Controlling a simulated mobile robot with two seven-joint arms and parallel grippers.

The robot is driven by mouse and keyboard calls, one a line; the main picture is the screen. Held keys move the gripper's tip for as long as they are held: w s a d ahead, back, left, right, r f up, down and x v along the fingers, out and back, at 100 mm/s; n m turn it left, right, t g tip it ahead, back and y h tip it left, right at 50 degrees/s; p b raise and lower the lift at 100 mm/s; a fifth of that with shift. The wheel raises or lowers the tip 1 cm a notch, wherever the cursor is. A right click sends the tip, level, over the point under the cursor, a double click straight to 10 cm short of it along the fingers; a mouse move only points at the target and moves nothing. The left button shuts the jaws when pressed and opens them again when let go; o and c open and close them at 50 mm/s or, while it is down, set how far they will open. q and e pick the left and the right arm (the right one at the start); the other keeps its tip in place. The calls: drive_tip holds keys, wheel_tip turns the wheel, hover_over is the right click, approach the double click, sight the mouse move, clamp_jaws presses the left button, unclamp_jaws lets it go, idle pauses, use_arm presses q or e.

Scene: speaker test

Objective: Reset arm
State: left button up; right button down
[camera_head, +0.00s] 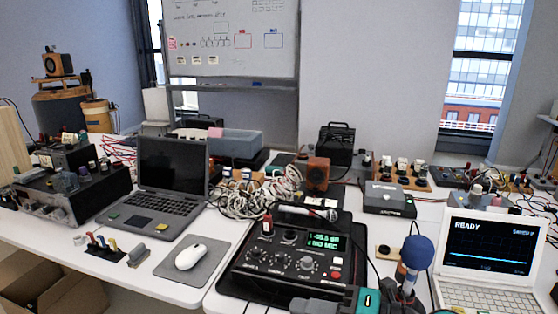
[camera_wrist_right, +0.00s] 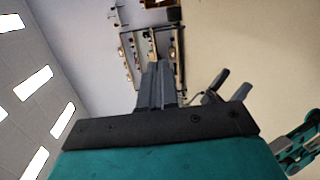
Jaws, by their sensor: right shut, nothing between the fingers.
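My right gripper (camera_head: 298,305) is at the bottom edge of the head view, right of centre. Its teal body and dark grey fingers show there, in front of the black test device. In the right wrist view the grey fingers (camera_wrist_right: 157,82) are together, with nothing between them. My left gripper is not in the head view. The black test device (camera_head: 262,262) has a green-lit display and several knobs. It stands on the white table (camera_head: 186,292).
A white laptop (camera_head: 487,262) reading READY stands at right. A blue-headed microphone (camera_head: 417,252) stands close right of my right gripper. A dark laptop (camera_head: 172,170), a mouse (camera_head: 190,257) and a cable pile (camera_head: 250,197) are left and behind. An open cardboard box (camera_head: 50,285) lies below the table.

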drive_tip(key=d+f+m+t+h, duration=0.8)
drive_tip(key=m+t, duration=0.2)
drive_tip(key=m, duration=1.2)
drive_tip(key=s+d+f+m+g+h, duration=0.2)
drive_tip(key=s+f+m, duration=0.2)
drive_tip(key=f, duration=0.3)
drive_tip(key=s+d+f+m+g+h, duration=0.3)
drive_tip(key=s+f, duration=0.4)
drive_tip(key=shift+f+m+p, duration=0.3)
drive_tip(key=shift+f+m, duration=0.05)
drive_tip(key=shift+m, duration=0.05)
